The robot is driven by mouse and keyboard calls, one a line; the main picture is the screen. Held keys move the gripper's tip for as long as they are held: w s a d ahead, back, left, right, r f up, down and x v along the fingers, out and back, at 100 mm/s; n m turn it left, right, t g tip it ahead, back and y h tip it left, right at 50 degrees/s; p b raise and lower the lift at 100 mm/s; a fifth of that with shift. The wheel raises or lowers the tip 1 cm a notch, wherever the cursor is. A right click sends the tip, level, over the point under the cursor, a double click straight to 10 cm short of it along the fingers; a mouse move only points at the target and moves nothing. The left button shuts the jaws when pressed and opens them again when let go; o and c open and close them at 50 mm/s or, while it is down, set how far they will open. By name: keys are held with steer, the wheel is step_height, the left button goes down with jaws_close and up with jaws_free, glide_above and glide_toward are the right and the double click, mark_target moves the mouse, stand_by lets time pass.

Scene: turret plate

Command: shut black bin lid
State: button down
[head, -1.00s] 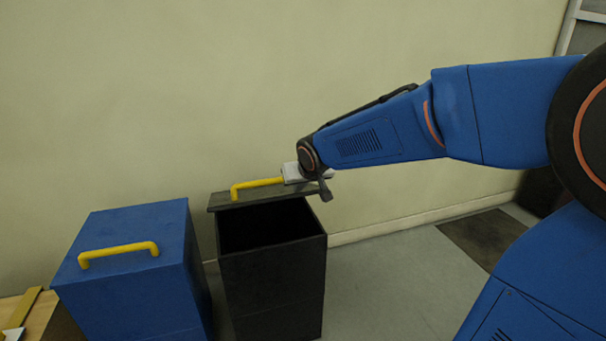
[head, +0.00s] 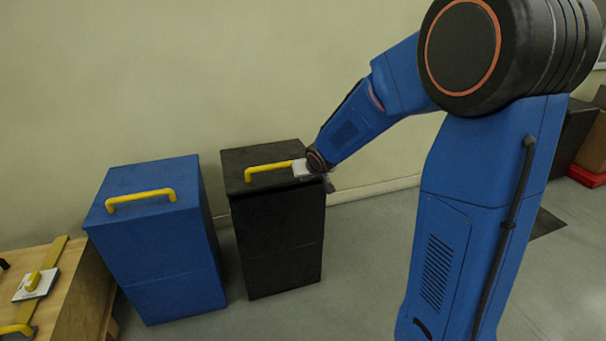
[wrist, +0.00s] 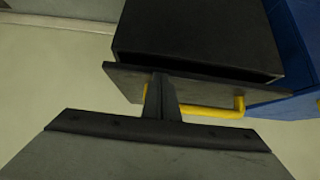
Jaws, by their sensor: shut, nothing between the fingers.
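The black bin (head: 278,240) stands upright beside the blue bin. Its lid (head: 240,160) with a yellow handle (head: 262,169) lies over the top, flat or nearly so. In the wrist view a dark gap shows between the lid (wrist: 122,78) and the bin body (wrist: 195,35), so I cannot tell if it is fully seated. My gripper (head: 326,183) is shut and empty at the lid's right end. In the wrist view its fingers (wrist: 161,95) reach across the lid edge beside the handle (wrist: 215,112); contact is unclear.
The blue bin (head: 165,255), with its own yellow handle (head: 140,198), stands close on the left. A wooden table (head: 75,300) with yellow-handled tools is at far left. The wall is behind the bins. Grey floor (head: 360,260) is free to the right of the black bin.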

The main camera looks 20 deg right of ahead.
steer(key=shift+f, duration=0.4)
stand_by(0.4)
